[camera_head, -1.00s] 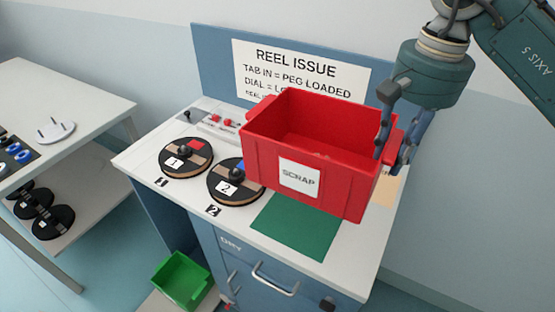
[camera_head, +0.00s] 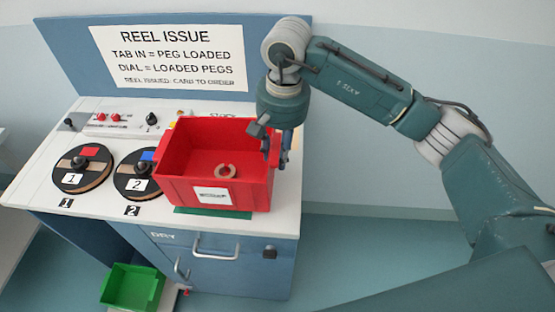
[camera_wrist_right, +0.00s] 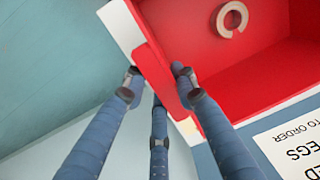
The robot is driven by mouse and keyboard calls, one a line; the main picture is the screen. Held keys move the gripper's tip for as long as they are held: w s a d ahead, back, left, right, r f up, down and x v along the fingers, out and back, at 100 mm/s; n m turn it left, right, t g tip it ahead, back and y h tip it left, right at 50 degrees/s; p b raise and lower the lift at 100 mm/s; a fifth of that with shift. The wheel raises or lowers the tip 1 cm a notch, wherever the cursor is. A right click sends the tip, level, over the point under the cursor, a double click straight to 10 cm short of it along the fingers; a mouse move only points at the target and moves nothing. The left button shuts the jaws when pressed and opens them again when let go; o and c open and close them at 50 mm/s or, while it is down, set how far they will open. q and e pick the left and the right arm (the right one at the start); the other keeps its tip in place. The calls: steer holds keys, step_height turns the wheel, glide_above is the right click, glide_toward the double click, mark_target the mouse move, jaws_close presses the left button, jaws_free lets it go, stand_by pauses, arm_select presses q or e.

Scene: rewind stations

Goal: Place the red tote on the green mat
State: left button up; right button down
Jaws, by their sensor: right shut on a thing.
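The red tote (camera_head: 180,190), with a white label on its front, is upright over the green mat (camera_head: 212,211). Only a strip of the mat shows below the tote's front edge. I cannot tell if the tote's base touches the mat or hangs just above it. A tan ring with a gap (camera_head: 225,171) lies inside the tote. My right gripper (camera_head: 275,150) is shut on the tote's right rim. In the right wrist view its fingers (camera_wrist_right: 158,82) straddle the red rim (camera_wrist_right: 152,62). My left gripper is out of view.
Two numbered black reels (camera_head: 83,169) sit on the white worktop (camera_head: 40,180) left of the tote. A green bin (camera_head: 132,287) is low at the front left.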

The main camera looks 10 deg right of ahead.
steer(key=shift+f+p, duration=0.5)
steer(key=shift+f, duration=1.7)
steer(key=c, duration=1.4)
jaws_free()
steer(key=shift+f, duration=0.1)
